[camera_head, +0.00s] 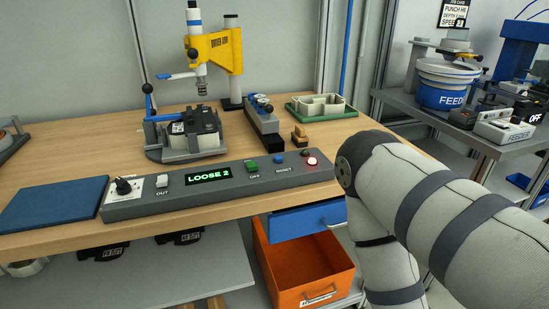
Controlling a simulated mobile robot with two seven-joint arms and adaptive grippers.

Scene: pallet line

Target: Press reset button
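A grey control panel (225,195) lies along the front edge of the wooden bench. A blue button (278,159) on its right half has a small label below it that seems to read RESET. Left of it is a green button (250,165), and right of it a small dark part (304,152) and a red light (311,162), which glows. The display (208,176) reads LOOSE 2 in green. My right arm comes in from the right and bends down beside the bench; its gripper is out of view. My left gripper is not in view. Nothing touches the blue button.
A yellow-armed tool (222,50) stands over a fixture holding a black part (194,128). A blue pad (52,205) lies left of the panel. A blue drawer (305,218) and orange bin (305,272) are below. Space above the panel is clear.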

